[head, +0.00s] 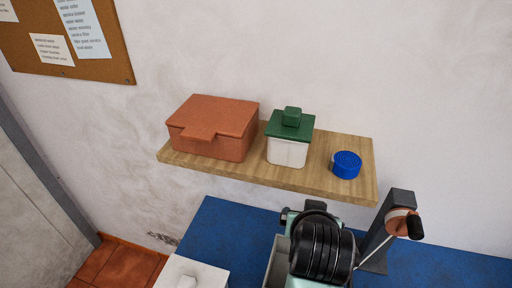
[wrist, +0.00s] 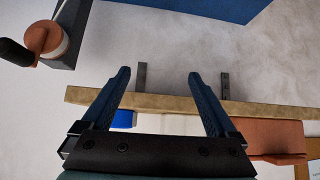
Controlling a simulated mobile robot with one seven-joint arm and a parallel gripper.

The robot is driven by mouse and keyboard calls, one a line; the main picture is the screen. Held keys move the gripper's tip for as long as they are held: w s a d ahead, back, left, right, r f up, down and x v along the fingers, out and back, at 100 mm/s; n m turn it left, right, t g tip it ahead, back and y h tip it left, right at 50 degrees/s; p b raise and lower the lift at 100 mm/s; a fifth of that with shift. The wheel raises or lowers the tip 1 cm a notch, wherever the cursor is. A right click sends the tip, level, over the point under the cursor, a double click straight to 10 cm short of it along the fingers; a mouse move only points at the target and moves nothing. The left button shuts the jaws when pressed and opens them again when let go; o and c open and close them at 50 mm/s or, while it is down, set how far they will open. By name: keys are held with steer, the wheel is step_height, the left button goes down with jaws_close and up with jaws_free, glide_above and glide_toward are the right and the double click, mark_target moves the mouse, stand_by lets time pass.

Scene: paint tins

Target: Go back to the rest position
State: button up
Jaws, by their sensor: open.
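My gripper (wrist: 159,74) is open and empty in the wrist view, its two dark fingers spread apart in front of the shelf. In the head view my arm is at the lower right and the fingertips are hidden. The wooden shelf (head: 190,165) is on the wall; its edge also crosses the wrist view (wrist: 160,101). On it stand an orange lidded box (head: 210,125), a white tin with a green lid (head: 288,150) and a round blue piece (head: 346,165).
A blue worktop (head: 225,228) lies below the shelf. A dark post (head: 377,238) with an orange wheel (head: 398,222) and black knob stands right beside my arm. A white box (head: 190,275) and part of a grey container (head: 272,270) are at the front.

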steer(key=w+a+r+t, duration=0.1)
steer(key=a+r+t, duration=0.15)
steer(key=r, duration=0.55)
steer(key=w+a+r+n+t, duration=0.1)
steer(key=r+t, duration=0.3)
steer(key=r, duration=0.4)
steer(key=w+a+r+t, duration=0.1)
steer(key=r+t, duration=0.2)
steer(key=r, duration=0.6)
steer(key=s+a+r+t+y+b, duration=0.1)
steer(key=s+r+t, duration=0.3)
steer(key=r, duration=0.6)
steer(key=s+a+r+n+t, duration=0.1)
steer(key=s+a+r+t, duration=0.3)
steer(key=s+r, duration=0.5)
steer(key=shift+s+a+r+t+y+b, duration=0.25)
steer(key=shift+a+r+t+y+b, duration=0.15)
steer(key=shift+r+t, duration=0.25)
